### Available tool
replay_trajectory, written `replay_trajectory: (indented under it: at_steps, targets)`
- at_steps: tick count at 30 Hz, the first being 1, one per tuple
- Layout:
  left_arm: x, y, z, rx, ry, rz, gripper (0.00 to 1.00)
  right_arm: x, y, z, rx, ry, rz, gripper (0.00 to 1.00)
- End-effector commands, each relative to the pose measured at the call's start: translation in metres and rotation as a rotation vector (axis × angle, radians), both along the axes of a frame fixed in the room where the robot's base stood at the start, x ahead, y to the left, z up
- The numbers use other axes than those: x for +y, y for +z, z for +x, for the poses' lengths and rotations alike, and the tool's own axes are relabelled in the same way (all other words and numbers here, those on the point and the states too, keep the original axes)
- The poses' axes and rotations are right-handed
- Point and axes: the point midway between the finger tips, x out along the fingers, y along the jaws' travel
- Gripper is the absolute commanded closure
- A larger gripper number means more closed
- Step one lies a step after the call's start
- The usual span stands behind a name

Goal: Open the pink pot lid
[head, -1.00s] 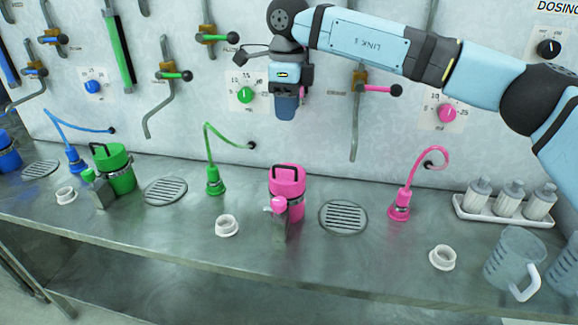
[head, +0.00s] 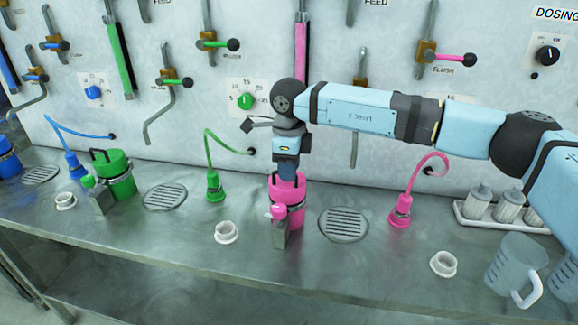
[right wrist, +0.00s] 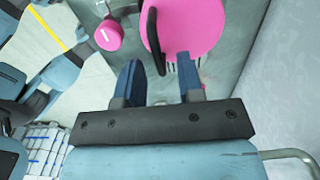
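The pink pot (head: 293,215) stands upright on the steel counter, its pink lid (head: 290,188) on top. In the right wrist view, the pink lid (right wrist: 190,25) carries a black handle (right wrist: 153,42). My right gripper's two blue fingers (right wrist: 158,75) are apart, with the near end of the handle between them. I cannot tell whether they touch it. A pink knob (right wrist: 109,35) sits beside the lid. My left gripper is not in view.
A round drain grate (head: 343,224) and a pink hose nozzle (head: 401,211) are right of the pot. A white ring (head: 227,232) lies to its left. A green pot (head: 117,175) stands farther left. A clear jug (head: 514,264) is at the right. The wall stands close behind.

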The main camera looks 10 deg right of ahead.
Motion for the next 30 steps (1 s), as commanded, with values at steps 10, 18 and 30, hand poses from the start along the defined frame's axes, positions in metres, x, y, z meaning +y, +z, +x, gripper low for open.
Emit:
replay_trajectory:
  at_steps: [10,18,30]
  targets:
    - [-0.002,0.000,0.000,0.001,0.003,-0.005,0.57,0.000,-0.001,0.000,0.000,0.000,0.000,0.91]
    - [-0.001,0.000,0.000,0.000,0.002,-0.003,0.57,0.000,0.000,0.000,0.002,0.000,0.001,1.00]
    - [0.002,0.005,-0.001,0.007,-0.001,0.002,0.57,-0.004,0.013,0.016,0.122,-0.001,0.041,1.00]
